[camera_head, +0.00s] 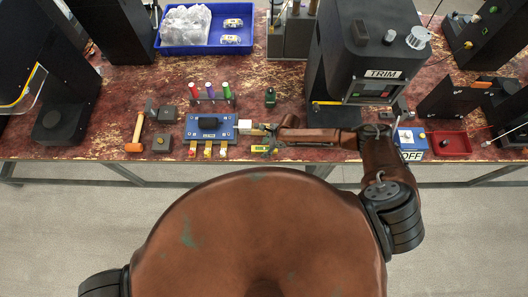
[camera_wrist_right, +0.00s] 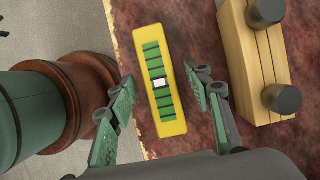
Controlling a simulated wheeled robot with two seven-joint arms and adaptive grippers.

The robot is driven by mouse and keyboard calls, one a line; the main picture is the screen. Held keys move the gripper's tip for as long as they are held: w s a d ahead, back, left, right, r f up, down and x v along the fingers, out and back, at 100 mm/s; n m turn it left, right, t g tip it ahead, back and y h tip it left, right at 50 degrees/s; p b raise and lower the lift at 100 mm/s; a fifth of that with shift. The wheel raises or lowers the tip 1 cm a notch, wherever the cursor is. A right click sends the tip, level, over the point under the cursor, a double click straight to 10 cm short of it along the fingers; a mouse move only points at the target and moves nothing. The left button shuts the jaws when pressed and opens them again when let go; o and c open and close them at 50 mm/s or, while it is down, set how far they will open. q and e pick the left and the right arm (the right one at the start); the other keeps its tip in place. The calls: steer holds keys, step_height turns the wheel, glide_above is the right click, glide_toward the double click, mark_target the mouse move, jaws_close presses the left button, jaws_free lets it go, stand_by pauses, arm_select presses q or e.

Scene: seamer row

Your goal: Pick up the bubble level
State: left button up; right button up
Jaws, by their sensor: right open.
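The bubble level (camera_wrist_right: 158,80) is a yellow bar with green segments and a small white window. It lies flat on the worn red-brown bench top near its front edge; in the head view (camera_head: 262,149) it is small and partly hard to make out by the gripper. My right gripper (camera_wrist_right: 159,84) is open, with its green-padded fingers on either side of the level in the wrist view. I cannot tell how far above it the fingertips are. In the head view my right gripper (camera_head: 270,134) is beside the level. My left gripper is out of view.
A wooden block with dark knobs (camera_wrist_right: 257,55) lies close right of the level. A blue fixture (camera_head: 211,128) with yellow-tipped tabs, a hammer (camera_head: 136,132) and a green bottle (camera_head: 270,97) are nearby. A TRIM machine (camera_head: 365,45) stands behind. The bench front edge is close.

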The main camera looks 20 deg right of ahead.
steer(key=shift+w+a+f, duration=0.1)
steer(key=shift+a+f, duration=0.05)
steer(key=shift+f, duration=0.1)
steer(key=shift+c, duration=0.2)
jaws_close()
stand_by(0.3)
steer(key=shift+r, duration=0.15)
